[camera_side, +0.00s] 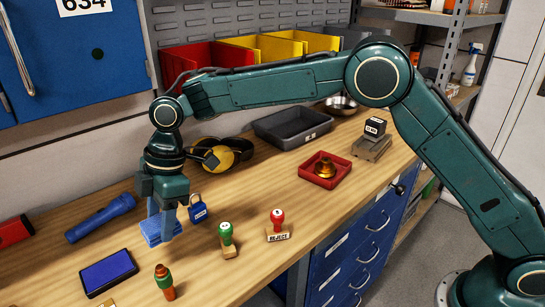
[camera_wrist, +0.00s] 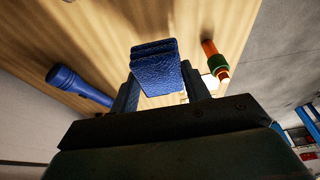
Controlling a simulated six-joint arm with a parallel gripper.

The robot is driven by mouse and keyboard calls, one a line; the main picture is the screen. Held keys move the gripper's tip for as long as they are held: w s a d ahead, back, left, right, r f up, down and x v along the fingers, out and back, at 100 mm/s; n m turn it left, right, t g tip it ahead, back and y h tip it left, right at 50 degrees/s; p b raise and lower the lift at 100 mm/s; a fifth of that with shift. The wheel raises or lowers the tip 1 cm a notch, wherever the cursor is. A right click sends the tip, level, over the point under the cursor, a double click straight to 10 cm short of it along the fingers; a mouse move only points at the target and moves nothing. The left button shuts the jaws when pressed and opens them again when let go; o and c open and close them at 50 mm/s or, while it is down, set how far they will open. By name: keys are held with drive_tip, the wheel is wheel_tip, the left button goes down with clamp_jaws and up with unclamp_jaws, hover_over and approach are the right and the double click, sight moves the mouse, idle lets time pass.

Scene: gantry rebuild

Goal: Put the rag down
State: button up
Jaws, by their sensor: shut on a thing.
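The rag (camera_side: 152,231) is a blue folded cloth between the fingers of my gripper (camera_side: 166,220), over the left part of the wooden bench. In the wrist view the rag (camera_wrist: 155,66) shows as a textured blue stack of layers between the two fingers (camera_wrist: 158,90). My gripper points down and is shut on the rag. The rag is close to the bench top; I cannot tell whether it touches it.
An ink pad (camera_side: 109,272), a green-handled stamp (camera_side: 227,240), a red-handled stamp (camera_side: 278,226) and an orange-and-green item (camera_side: 164,281) stand nearer. Some bare wood lies between them.

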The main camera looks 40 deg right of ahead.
sight(168, 257)
drive_tip(key=shift+f, duration=3.25)
drive_tip(key=shift+f, duration=0.1)
drive_tip(key=o, duration=1)
drive_tip(key=v, duration=1.2)
